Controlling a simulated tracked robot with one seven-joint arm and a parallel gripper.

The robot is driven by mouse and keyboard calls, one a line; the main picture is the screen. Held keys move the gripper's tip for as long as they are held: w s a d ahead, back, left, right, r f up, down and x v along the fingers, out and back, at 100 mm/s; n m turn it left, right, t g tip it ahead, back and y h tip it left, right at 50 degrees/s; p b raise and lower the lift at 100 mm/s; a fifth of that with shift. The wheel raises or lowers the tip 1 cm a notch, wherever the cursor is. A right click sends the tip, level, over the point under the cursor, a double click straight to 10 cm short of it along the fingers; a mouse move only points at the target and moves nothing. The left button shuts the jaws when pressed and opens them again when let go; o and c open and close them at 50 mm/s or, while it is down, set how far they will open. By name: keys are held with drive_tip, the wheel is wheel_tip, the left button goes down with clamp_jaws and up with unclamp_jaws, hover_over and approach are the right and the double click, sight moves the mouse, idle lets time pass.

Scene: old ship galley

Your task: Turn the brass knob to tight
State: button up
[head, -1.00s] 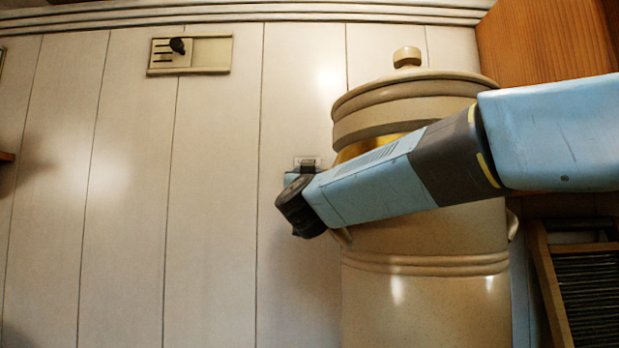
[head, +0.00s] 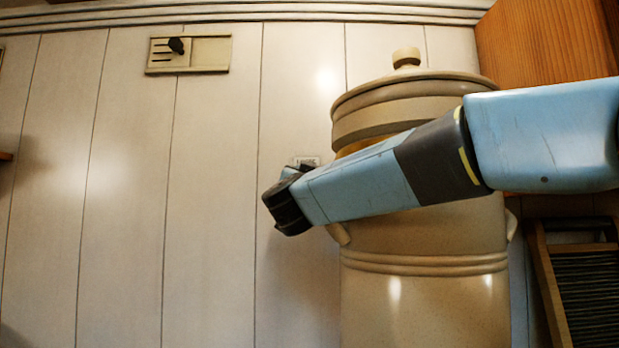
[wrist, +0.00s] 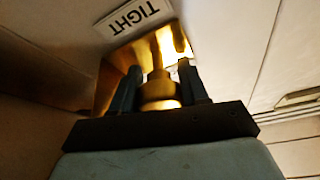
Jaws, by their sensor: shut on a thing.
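The brass knob (wrist: 160,92) shows in the wrist view between the two dark fingers of my gripper (wrist: 160,68), which is shut on it. Behind it is a shiny brass plate (wrist: 113,80). There, my wrist hides the knob, and most of my gripper is hidden too. The knob's exact angle cannot be told.
A large tan lidded crock (head: 425,270) stands behind and below my forearm, very near it in the picture. A wood-framed ribbed board (head: 585,290) is at lower right. The left wall is clear.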

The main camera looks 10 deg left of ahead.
drive_tip(key=m+h, duration=0.1)
drive_tip(key=m, duration=0.2)
drive_tip(key=m+h, duration=0.2)
drive_tip(key=m, duration=0.1)
drive_tip(key=shift+w+d+m+g+h, duration=0.1)
drive_tip(key=shift+w+m+g+h, duration=0.05)
drive_tip(key=shift+m+g+h, duration=0.15)
drive_tip(key=m+g+h, duration=0.1)
drive_tip(key=m, duration=0.3)
drive_tip(key=shift+f, duration=0.15)
drive_tip(key=m+g, duration=0.1)
drive_tip(key=m, duration=0.1)
drive_tip(key=m+g+h, duration=0.1)
drive_tip(key=m, duration=0.2)
drive_tip(key=shift+d+f, duration=0.1)
drive_tip(key=shift+f+m+g, duration=0.15)
drive_tip(key=shift+m+g, duration=0.35)
drive_tip(key=shift+m, duration=0.9)
drive_tip(key=o, duration=0.9)
drive_tip(key=shift+c, duration=0.2)
drive_tip(key=shift+o, duration=0.9)
